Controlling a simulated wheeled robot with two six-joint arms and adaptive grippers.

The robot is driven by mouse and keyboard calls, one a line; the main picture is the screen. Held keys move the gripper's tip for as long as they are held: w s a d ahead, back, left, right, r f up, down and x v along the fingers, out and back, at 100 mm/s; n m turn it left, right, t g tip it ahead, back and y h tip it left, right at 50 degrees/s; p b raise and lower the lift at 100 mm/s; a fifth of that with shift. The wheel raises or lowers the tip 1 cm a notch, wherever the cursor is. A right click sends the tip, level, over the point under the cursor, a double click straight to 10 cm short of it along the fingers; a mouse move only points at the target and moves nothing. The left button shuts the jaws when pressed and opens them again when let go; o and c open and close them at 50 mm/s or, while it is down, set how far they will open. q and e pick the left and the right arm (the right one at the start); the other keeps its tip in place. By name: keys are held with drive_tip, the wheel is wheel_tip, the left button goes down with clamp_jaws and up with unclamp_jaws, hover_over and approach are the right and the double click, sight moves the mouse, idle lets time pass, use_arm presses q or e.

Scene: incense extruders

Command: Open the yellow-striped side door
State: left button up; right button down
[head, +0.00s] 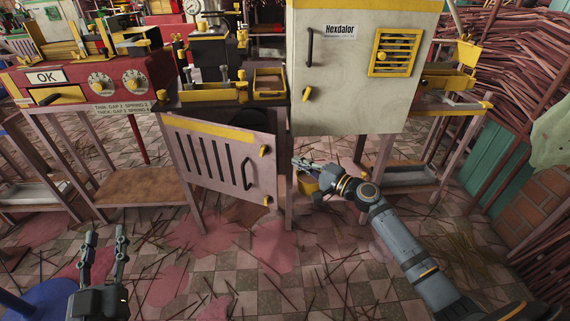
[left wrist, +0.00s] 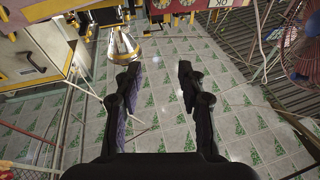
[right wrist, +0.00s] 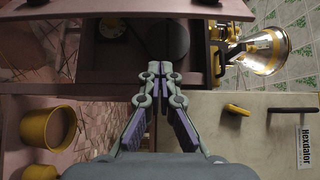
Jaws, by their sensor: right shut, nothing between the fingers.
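The yellow-striped side door (head: 222,160) is a pale slotted panel with a yellow band on top, a dark handle (head: 247,173) and yellow catches at its right edge. It stands ajar, its right edge swung out from the frame. The right wrist view shows its edge (right wrist: 120,9) along the top, with the dark compartment (right wrist: 180,40) behind. My right gripper (head: 297,163) is shut and empty, just right of the door's free edge; its tips (right wrist: 160,68) point at the opening. Contact with the door cannot be told. My left gripper (head: 104,235) is open and empty, above the floor at lower left.
The Hexdalor cabinet (head: 345,95) stands above and right of the door. A red control unit (head: 85,80) with dials is at left, over a wooden shelf (head: 125,187). A yellow bucket (head: 307,183) is by my right gripper. Sticks litter the tiled floor.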

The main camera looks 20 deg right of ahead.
use_arm(q)
drive_tip(key=shift+f+g, duration=0.8)
drive_tip(key=shift+f, duration=1)
use_arm(e)
drive_tip(key=shift+w+a, duration=0.25)
drive_tip(key=shift+a, duration=1)
drive_tip(key=shift+w+a, duration=0.25)
drive_tip(key=shift+a, duration=1)
use_arm(q)
drive_tip(key=shift+w+f, duration=0.1)
